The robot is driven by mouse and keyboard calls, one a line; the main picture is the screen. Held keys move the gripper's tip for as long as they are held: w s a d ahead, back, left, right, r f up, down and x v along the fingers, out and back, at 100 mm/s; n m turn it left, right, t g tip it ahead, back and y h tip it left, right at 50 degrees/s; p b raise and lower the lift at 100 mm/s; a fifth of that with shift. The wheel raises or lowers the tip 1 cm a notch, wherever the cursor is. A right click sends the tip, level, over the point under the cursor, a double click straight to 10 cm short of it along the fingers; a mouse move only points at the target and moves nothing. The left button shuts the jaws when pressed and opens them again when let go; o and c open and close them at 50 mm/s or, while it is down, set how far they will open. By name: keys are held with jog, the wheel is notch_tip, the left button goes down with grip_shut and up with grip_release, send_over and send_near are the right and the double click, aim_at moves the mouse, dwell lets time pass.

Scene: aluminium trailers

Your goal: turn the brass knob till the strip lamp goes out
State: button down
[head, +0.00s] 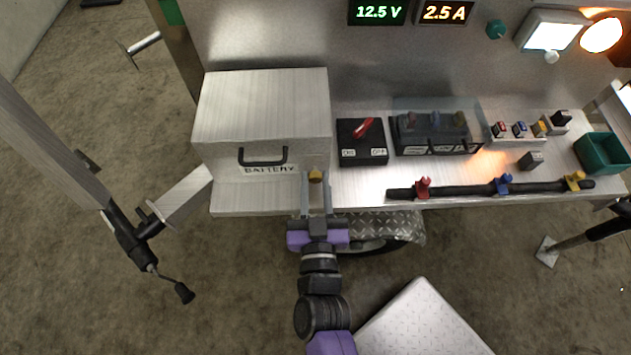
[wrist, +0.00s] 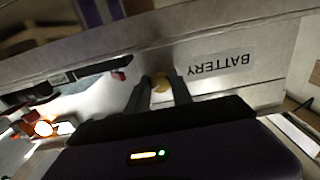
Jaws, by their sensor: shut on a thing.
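The brass knob (head: 315,175) is on the front of the aluminium battery box (head: 262,105), at its lower right, beside the BATTERY label. My gripper (head: 316,183) reaches it from the front, one finger on each side, and is shut on it. The wrist view also shows the knob (wrist: 161,84) between the fingertips (wrist: 161,88), with the label (wrist: 220,68) to its right. I cannot single out a strip lamp. A lit square white lamp (head: 549,36) and a lit round orange lamp (head: 602,35) are at the upper right in the head view.
Right of the box are a red-handled switch (head: 362,140), a black battery (head: 433,135), a dark bar with coloured clips (head: 465,190) and a green bin (head: 603,152). Two displays (head: 378,12) (head: 446,12) read 12.5 V and 2.5 A. A crank jack (head: 135,240) stands left.

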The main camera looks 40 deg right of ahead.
jog(key=shift+r+m+p, duration=0.15)
jog(key=shift+m+p, duration=0.3)
jog(key=shift+m, duration=1.05)
jog(key=c, duration=1.1)
grip_release()
jog(key=shift+c, duration=0.2)
jog(key=shift+a, duration=0.1)
jog(key=v, duration=0.7)
jog(key=shift+s+a, duration=0.2)
jog(key=shift+s, duration=0.1)
